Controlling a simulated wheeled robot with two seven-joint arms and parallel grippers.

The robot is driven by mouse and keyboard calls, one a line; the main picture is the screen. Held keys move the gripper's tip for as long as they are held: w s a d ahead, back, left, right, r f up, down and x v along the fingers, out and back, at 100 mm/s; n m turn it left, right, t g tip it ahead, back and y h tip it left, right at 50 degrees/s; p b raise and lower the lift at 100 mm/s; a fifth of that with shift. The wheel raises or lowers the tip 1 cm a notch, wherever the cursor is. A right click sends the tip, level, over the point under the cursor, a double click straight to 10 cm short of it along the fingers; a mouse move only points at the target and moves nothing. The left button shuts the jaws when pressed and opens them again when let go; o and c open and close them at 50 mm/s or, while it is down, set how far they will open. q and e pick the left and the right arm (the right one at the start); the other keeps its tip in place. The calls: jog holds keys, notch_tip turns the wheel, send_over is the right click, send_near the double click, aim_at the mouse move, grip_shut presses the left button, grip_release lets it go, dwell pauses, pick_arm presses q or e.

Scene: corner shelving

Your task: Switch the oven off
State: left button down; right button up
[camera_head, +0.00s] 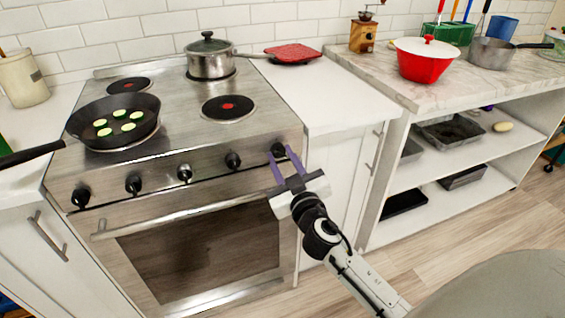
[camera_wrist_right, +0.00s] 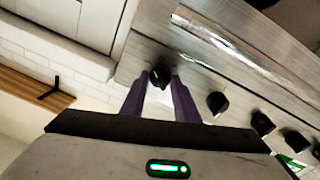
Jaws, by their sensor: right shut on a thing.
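The oven (camera_head: 195,240) is a steel stove with a glass door and a row of black knobs along its front panel. My right gripper (camera_head: 284,154) is at the rightmost black knob (camera_head: 278,149), with a purple finger on either side of it. In the right wrist view the gripper (camera_wrist_right: 160,90) is shut on that knob (camera_wrist_right: 160,78), which sits between the fingertips. Another black knob (camera_wrist_right: 218,103) is beside it, free of the gripper. My left gripper does not show in either view.
A frying pan (camera_head: 92,118) with green slices and a lidded pot (camera_head: 210,60) stand on the stovetop. The oven handle (camera_head: 190,213) juts out below the knobs. A white counter and cabinet (camera_head: 335,165) are to the right, then open shelves (camera_head: 450,175). The floor in front is clear.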

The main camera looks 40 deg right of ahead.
jog(key=n, duration=0.6)
jog(key=shift+y+b, duration=0.3)
jog(key=shift+b, duration=0.1)
jog(key=n, duration=0.3)
jog(key=shift+n+t, duration=0.3)
jog(key=shift+n, duration=0.1)
jog(key=n, duration=0.3)
jog(key=shift+n+y, duration=0.3)
jog(key=shift+n, duration=0.1)
jog(key=n+p, duration=0.1)
jog(key=n, duration=0.4)
jog(key=n+p, duration=0.1)
jog(key=n, duration=0.2)
jog(key=shift+n+y+p, duration=0.3)
jog(key=n+p, duration=0.1)
jog(key=n, duration=0.2)
jog(key=shift+d+f, duration=0.1)
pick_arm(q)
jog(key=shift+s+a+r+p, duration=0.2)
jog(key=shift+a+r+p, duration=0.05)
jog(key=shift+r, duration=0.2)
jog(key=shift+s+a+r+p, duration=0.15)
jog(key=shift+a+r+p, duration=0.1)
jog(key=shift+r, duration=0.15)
pick_arm(e)
jog(key=shift+n, duration=1)
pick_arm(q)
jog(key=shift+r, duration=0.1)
pick_arm(e)
jog(key=shift+f, duration=0.15)
